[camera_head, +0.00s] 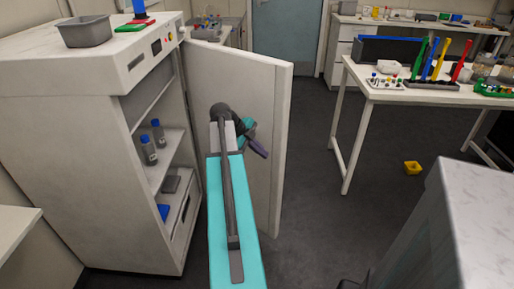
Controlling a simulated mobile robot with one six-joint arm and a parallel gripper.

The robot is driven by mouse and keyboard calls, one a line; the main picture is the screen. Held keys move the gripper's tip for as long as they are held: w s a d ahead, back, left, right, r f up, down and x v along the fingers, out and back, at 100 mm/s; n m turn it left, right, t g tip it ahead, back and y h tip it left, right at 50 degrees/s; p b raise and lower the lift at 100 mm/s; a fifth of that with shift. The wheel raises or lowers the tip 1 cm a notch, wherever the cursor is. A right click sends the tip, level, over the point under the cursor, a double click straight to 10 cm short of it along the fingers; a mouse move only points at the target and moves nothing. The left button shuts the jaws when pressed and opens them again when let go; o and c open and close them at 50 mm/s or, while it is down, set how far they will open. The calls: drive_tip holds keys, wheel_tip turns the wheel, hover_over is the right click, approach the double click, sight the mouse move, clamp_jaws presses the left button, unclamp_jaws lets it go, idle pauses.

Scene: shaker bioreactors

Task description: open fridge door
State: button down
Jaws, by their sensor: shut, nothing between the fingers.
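The fridge (62,150) is a white cabinet at the left, its front facing right. Its door (232,85) stands wide open, swung out from the far side of the front, with the inner face toward me. The shelves inside show, with blue-capped bottles (149,148) on one of them. My teal arm reaches up the middle of the view. My gripper (258,148), dark purple, is at the arm's end in front of the door's inner face. It looks shut and empty. I cannot tell whether it touches the door.
A grey tray (84,31) sits on the fridge top. A white table (408,95) with coloured tools stands at the right. A yellow object (412,168) lies on the floor. A light marbled counter (485,215) is at the near right. The floor between door and table is clear.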

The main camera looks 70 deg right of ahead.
sight(278, 157)
drive_tip(key=shift+s+d+f+p, duration=0.15)
drive_tip(key=shift+s+d+f, duration=0.15)
drive_tip(key=shift+d, duration=0.45)
drive_tip(key=shift+s+d+f+p, duration=0.1)
drive_tip(key=shift+s+d+f, duration=0.2)
drive_tip(key=shift+d, duration=0.5)
drive_tip(key=shift+s+d+f+p, duration=0.15)
drive_tip(key=shift+s+d, duration=0.25)
drive_tip(key=shift+d, duration=0.35)
